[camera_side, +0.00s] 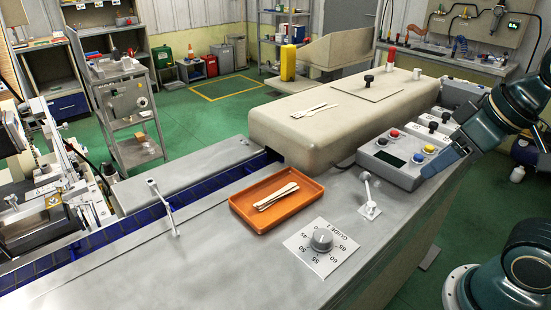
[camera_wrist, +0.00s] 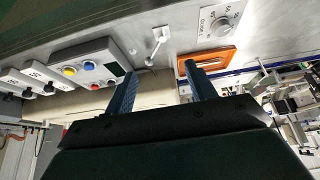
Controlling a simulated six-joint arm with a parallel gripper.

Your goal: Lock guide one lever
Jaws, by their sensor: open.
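A small white lever (camera_side: 369,190) stands on a white plate on the steel table, beside a grey guide dial (camera_side: 321,239) on a printed scale. Both also show in the wrist view, the lever (camera_wrist: 157,43) and the dial (camera_wrist: 221,26). My gripper (camera_side: 440,160) shows at the right, in front of the button box in the picture. In the wrist view its two blue fingers (camera_wrist: 160,70) are apart with nothing between them.
An orange tray (camera_side: 240,212) holding several wooden sticks lies between the two levers. A button box (camera_side: 405,158) stands right of the near lever. A beige cover (camera_side: 300,140) with loose sticks on top is behind. A blue conveyor (camera_side: 130,235) runs along the left.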

